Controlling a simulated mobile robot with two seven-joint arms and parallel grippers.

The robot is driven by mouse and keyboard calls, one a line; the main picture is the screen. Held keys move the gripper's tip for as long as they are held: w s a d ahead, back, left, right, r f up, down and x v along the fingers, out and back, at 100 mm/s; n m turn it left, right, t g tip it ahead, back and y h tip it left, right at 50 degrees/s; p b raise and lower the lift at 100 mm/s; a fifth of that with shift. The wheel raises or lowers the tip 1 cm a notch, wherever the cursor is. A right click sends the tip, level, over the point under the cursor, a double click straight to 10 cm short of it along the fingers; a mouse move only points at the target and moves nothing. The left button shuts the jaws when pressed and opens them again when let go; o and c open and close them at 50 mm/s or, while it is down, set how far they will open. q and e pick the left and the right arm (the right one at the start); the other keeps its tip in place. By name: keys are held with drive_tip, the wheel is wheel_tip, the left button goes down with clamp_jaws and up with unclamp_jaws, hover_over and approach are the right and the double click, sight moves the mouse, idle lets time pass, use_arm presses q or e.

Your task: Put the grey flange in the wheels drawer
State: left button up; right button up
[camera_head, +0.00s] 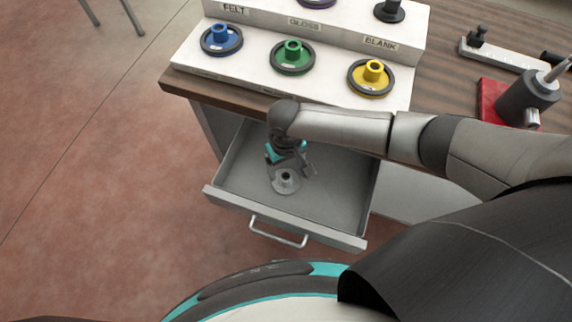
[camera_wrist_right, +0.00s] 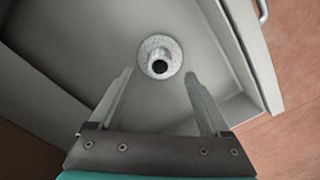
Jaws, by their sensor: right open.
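The grey flange (camera_head: 286,181) lies in the open drawer (camera_head: 335,205), on its floor toward the left. In the right wrist view the flange (camera_wrist_right: 160,58) shows as a round disc with a raised hub and a dark bore, flat on the drawer floor. My right gripper (camera_head: 292,168) reaches down into the drawer above the flange. Its two fingers (camera_wrist_right: 158,90) are spread apart with nothing between them, and the flange lies just past the fingertips. I cannot read a label on the drawer. My left gripper is not in view.
A white stepped rack (camera_head: 330,92) on the wooden bench above the drawer holds blue (camera_head: 222,38), green (camera_head: 293,56) and yellow (camera_head: 371,76) wheels. A red-based device (camera_head: 500,100) stands at the right. The drawer handle (camera_head: 278,236) faces me.

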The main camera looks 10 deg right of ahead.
wheel_tip(320, 180, up, 13)
drive_tip(key=p, duration=0.3)
drive_tip(key=shift+p, duration=0.3)
drive_tip(key=shift+r, duration=0.1)
